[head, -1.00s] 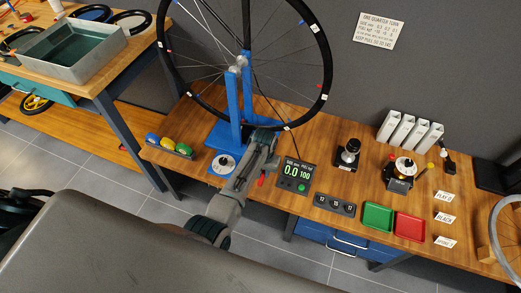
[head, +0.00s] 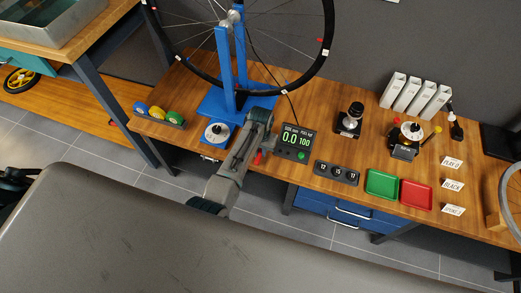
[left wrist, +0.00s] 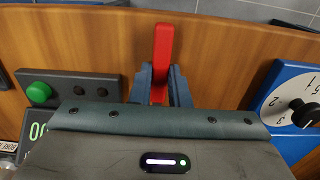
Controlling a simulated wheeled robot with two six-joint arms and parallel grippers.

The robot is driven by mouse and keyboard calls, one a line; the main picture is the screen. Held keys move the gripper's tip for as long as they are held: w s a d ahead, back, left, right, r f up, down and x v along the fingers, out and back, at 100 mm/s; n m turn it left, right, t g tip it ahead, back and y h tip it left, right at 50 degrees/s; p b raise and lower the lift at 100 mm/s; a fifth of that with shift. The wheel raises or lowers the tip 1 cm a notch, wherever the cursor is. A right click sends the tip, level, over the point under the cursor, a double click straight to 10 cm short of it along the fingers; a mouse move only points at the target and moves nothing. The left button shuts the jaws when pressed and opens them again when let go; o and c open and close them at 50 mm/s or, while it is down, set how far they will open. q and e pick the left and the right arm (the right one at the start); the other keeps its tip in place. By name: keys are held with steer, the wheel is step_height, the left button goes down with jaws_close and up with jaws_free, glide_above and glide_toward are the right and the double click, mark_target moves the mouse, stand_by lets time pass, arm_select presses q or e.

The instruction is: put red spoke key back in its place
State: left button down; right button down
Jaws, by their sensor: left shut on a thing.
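The red spoke key (head: 258,158) is in my left gripper (head: 257,149), near the table's front edge between the truing stand's dial and the display box. In the left wrist view, the red key (left wrist: 162,48) sticks out between the two grey fingers (left wrist: 161,86), which are shut on it. The table surface shows behind the key; I cannot tell whether the key touches it. A dark rack (head: 176,125) at the left holds a blue key (head: 140,108), a yellow key (head: 157,112) and a green key (head: 173,117). My right gripper is not in view.
The blue truing stand (head: 226,70) with its wheel stands behind my left arm. The dial (head: 216,132) is left of the gripper, the display box (head: 298,142) right. Green (head: 381,184) and red (head: 416,195) trays lie farther right. Some tabletop between rack and dial is bare.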

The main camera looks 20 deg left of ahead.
mark_target(260, 152)
arm_select(q)
steer(key=c, duration=1.3)
jaws_free()
steer(key=shift+f, duration=0.1)
step_height(260, 152, up, 11)
steer(key=shift+f, duration=0.1)
